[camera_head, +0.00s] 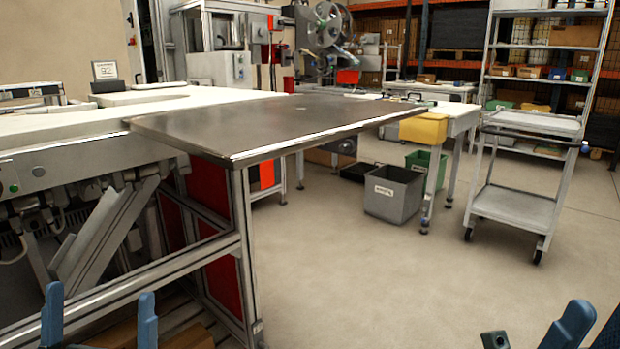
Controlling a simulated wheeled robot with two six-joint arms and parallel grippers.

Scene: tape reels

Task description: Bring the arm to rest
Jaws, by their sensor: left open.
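My left gripper (100,306) shows at the bottom left edge. Its two blue fingers stand up wide apart, open, with nothing visible between them. The lower part of it is cut off by the frame. Part of my right arm's end (568,328) shows in the bottom right corner, blue and dark. Too little of it is in view to tell how its fingers stand. Both are low in the picture, in front of and below the dark metal table top (270,122).
The dark table top is nearly bare. A white machine bench (60,125) lies to the left, on a metal frame. A grey bin (393,194), a yellow bin (424,129) and a wheeled cart (514,205) stand further right. The floor (400,285) in the middle is clear.

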